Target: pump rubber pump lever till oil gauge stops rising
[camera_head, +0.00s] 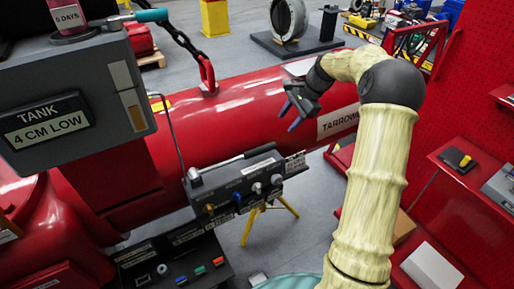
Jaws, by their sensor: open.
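A silver lever with a black grip (258,151) lies along the top of a dark control block (237,187) with several knobs. It looks like the pump lever, though no label on it is readable. A pink-filled glass (68,17) marked "5 DAYS" is partly cut off at the top left. I cannot tell whether it is the oil gauge. A sign (47,122) below reads "TANK 4 CM LOW". My gripper (289,115) is open and empty, up and right of the lever and apart from it, in front of the red cylinder.
A large red cylinder (240,100) runs behind the block, with a chain (180,35) above it. A teal-handled lever (151,15) sits atop the grey box (75,90). A lower button panel (185,268) stands in front. Red shelves (455,185) line the right.

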